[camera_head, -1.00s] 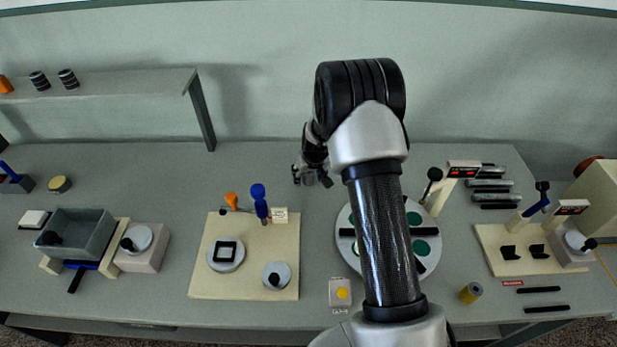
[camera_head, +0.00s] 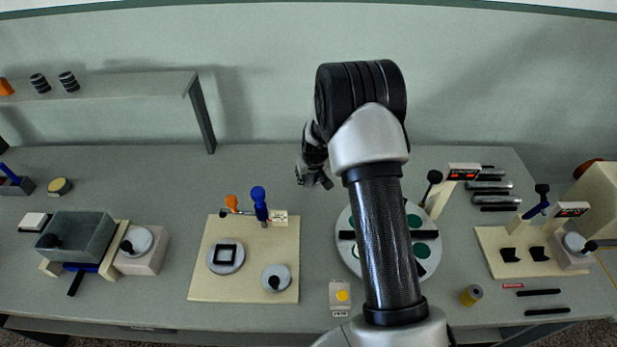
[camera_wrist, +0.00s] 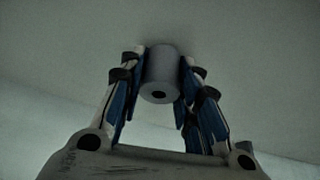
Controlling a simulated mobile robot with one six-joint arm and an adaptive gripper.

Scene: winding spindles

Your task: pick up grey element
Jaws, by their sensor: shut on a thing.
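In the wrist view my gripper (camera_wrist: 160,98) is shut on a grey cylinder, the grey element (camera_wrist: 161,68). The cylinder has a dark hole in the end facing the camera and sits between the two fingers. In the head view my gripper (camera_head: 316,178) is near the back of the table, left of my arm. The grey element cannot be made out there. The wrist view shows only a plain grey surface behind the cylinder; whether it touches that surface I cannot tell.
A round plate with green discs (camera_head: 428,268) lies partly behind my arm. A beige board with levers (camera_head: 209,282) is to the left, and a grey bin (camera_head: 97,222) is farther left. Dark and grey bars (camera_head: 492,196) lie at the right.

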